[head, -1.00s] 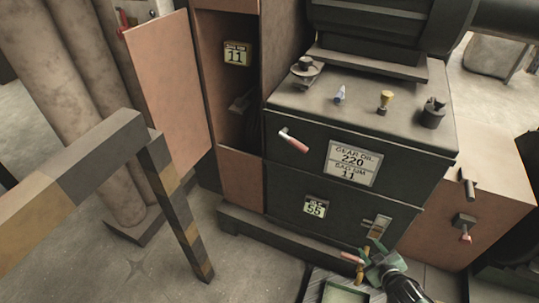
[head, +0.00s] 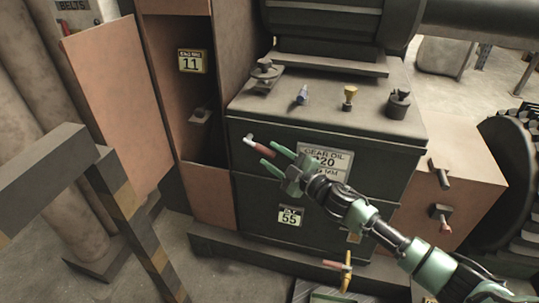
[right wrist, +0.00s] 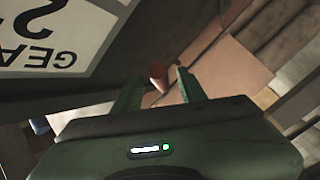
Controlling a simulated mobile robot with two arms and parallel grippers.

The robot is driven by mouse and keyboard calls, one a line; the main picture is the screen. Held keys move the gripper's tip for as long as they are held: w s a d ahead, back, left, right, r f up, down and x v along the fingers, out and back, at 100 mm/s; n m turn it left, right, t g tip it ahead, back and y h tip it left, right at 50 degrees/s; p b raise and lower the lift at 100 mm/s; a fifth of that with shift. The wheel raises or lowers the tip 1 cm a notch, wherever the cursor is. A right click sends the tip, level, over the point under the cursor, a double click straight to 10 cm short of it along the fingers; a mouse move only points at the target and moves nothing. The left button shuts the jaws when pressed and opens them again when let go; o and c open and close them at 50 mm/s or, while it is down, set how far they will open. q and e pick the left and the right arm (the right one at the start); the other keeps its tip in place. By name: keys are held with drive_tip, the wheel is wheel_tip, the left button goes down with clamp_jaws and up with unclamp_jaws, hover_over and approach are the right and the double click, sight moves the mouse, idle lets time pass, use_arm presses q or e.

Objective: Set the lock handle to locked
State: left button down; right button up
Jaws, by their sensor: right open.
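A handle with a red grip (head: 263,144) and a pale metal end sits on the front of the dark cabinet, left of the gear oil label. My right gripper (head: 267,151) is open in front of it, with its two green fingers pointing at the grip. In the right wrist view the red grip (right wrist: 158,74) shows between the two open fingers (right wrist: 157,86), near their tips. Whether the fingers touch it cannot be told. My left gripper is not in view.
An open cabinet door (head: 115,98) and a striped barrier (head: 128,225) stand at the left. Other red handles are on the right box (head: 445,227) and low in front, beside a yellow part (head: 346,279). Knobs stand on the cabinet top.

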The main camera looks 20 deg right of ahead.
drive_tip(key=shift+w+a, duration=0.3)
drive_tip(key=shift+w, duration=0.3)
clamp_jaws()
idle(1.1)
